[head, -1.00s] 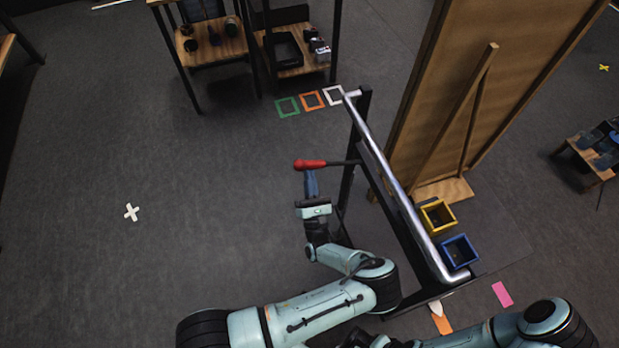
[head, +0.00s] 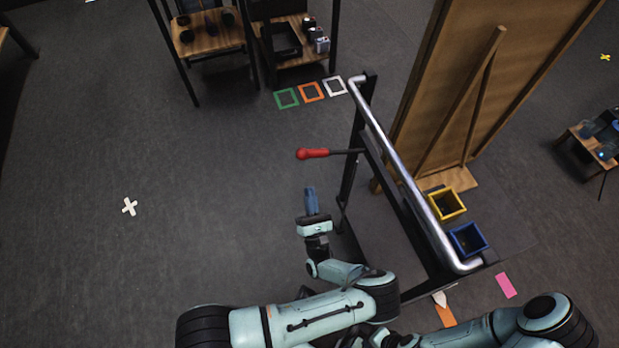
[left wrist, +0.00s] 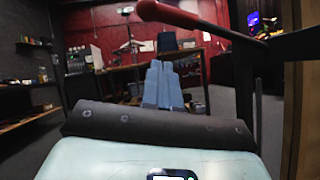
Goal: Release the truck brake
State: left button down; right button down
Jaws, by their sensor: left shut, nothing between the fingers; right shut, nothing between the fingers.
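The truck's brake lever is a dark rod with a red grip (head: 312,153), sticking out to the left from the truck frame in the head view. The red grip also shows at the top of the left wrist view (left wrist: 180,15). My left gripper (head: 311,190) is shut and empty, just below the red grip in the head view, with a visible gap between them. Its blue fingers (left wrist: 163,72) are together in the left wrist view, below the lever. The truck (head: 408,185) has a silver push bar and a dark frame. My right gripper is not in view.
A yellow bin (head: 461,213) and a blue bin (head: 484,235) sit on the truck by a tall wooden panel (head: 470,75). Green, orange and white floor squares (head: 311,92) lie beyond. Shelves stand at the back. The floor to the left is clear.

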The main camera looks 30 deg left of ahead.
pick_arm(q)
jog(key=v, duration=0.4)
jog(key=shift+s+d+f, duration=0.1)
jog(key=shift+s+f, duration=0.15)
jog(key=shift+s, duration=0.05)
